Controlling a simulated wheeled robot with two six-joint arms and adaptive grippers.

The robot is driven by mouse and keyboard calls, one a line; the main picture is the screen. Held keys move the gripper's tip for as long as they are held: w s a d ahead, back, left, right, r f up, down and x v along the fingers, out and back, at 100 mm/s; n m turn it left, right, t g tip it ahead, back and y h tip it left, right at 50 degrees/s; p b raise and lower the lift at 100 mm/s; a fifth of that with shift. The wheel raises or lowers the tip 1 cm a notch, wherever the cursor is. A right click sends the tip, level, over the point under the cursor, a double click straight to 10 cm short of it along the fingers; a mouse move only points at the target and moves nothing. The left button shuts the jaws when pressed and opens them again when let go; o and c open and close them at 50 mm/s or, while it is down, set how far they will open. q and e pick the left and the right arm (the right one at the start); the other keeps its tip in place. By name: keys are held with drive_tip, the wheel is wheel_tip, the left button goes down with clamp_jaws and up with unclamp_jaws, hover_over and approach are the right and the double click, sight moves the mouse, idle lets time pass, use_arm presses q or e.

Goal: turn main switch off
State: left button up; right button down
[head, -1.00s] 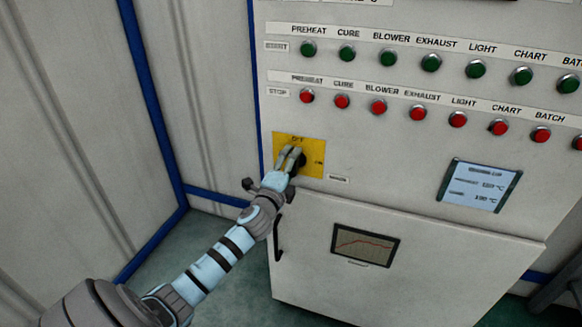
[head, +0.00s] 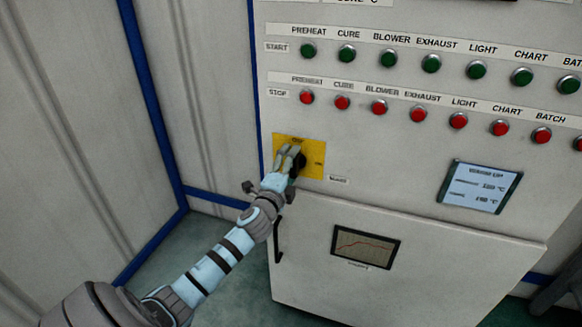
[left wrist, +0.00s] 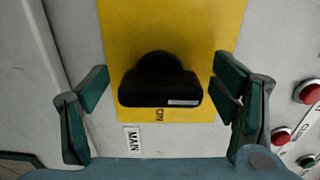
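The main switch is a black knob (left wrist: 160,82) on a yellow plate (left wrist: 215,20) on the cabinet front. In the left wrist view its white mark lies on the side near the ON label (left wrist: 159,115). The plate (head: 313,146) also shows in the head view, with OFF at the top and ON at the right. My left gripper (head: 291,157) is at the knob in the head view. In the left wrist view its two dark green fingers (left wrist: 162,90) stand open on either side of the knob, with gaps to it. My right gripper is not in view.
Rows of green start buttons (head: 431,64) and red stop buttons (head: 418,113) lie above and right of the switch. A display (head: 479,187) is at the right. A lower door (head: 310,260) carries a handle (head: 279,242) and a chart window (head: 365,247). A wall (head: 90,130) stands at the left.

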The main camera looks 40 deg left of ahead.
use_arm(q)
drive_tip(key=shift+s, duration=0.1)
drive_tip(key=v, duration=1.2)
